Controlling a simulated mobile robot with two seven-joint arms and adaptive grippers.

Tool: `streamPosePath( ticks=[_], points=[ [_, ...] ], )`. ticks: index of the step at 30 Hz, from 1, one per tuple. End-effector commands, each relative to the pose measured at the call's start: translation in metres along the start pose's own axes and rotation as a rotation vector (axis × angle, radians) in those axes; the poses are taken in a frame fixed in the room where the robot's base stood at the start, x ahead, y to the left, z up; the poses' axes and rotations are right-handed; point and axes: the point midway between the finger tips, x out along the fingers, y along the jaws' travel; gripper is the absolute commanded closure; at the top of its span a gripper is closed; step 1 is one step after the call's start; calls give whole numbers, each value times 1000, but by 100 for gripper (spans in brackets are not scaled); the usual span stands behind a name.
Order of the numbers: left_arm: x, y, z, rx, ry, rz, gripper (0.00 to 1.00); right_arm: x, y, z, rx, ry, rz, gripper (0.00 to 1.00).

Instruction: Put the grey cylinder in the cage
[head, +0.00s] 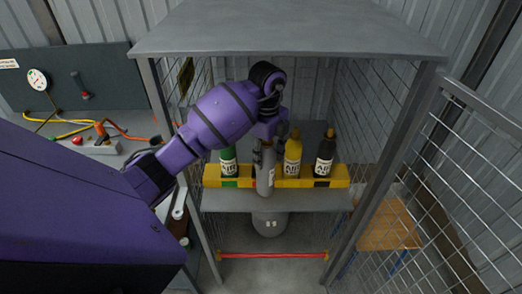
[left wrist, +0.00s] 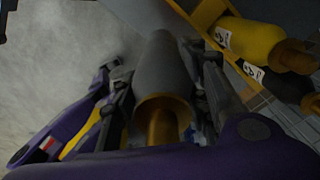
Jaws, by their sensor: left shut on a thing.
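The grey cylinder (head: 265,180) hangs upright in my left gripper (head: 267,150), inside the cage (head: 300,32). In the head view it overlaps the front of the yellow rack bar (head: 335,176), between the green and yellow cylinders. Whether its base touches the shelf is unclear. In the left wrist view the gripper's fingers flank the grey cylinder (left wrist: 157,65), with its brass-coloured neck toward the camera. My right gripper is not in view.
A green cylinder (head: 228,161), a yellow cylinder (head: 292,157) and a black cylinder (head: 325,156) stand behind the bar. A larger grey cylinder (head: 268,224) is below the shelf (head: 320,199). The mesh door (head: 450,170) stands open at right. A workbench (head: 85,135) is at left.

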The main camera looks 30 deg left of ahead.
Motion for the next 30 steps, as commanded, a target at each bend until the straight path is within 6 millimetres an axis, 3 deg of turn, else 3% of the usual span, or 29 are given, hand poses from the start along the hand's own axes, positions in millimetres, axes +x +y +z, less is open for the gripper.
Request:
streamPosePath(
  ticks=[9,18,30],
  points=[
    [-2,-50,53,-1,1,-4,100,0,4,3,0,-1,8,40],
    [-3,-77,83,2,0,-4,100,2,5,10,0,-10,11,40],
    [22,-77,83,4,1,-7,100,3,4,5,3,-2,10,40]
  ],
)
